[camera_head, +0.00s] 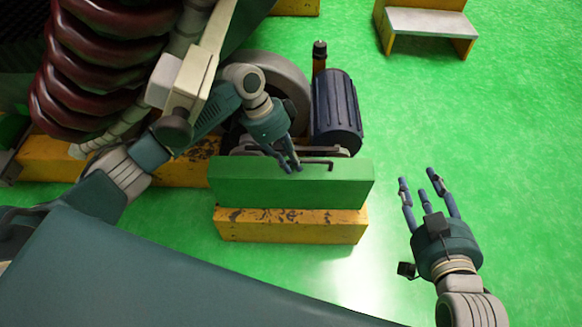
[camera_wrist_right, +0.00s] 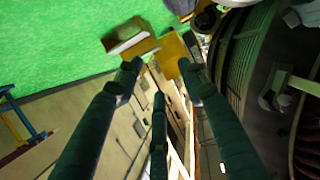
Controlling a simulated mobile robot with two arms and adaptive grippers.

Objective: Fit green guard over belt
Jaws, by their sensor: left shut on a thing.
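The green guard (camera_head: 290,190) is a long box in the middle of the head view. It stands in front of the grey wheel and the motor, just above and behind a yellow block. A thin dark handle (camera_head: 318,163) shows on its top. My left gripper (camera_head: 292,166) reaches down to the guard's top and is shut on it at the handle. The belt is hidden; I cannot tell whether the guard is around it. My right gripper (camera_head: 422,182) is open and empty, to the right of the guard. Its spread fingers (camera_wrist_right: 158,75) show in the right wrist view.
A worn yellow block (camera_head: 290,226) lies under the guard's front. A dark blue ribbed motor (camera_head: 337,112) and a grey wheel (camera_head: 290,80) stand behind it. Dark red coils (camera_head: 105,65) fill the upper left. A yellow stand (camera_head: 430,22) is at upper right. The green floor at right is clear.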

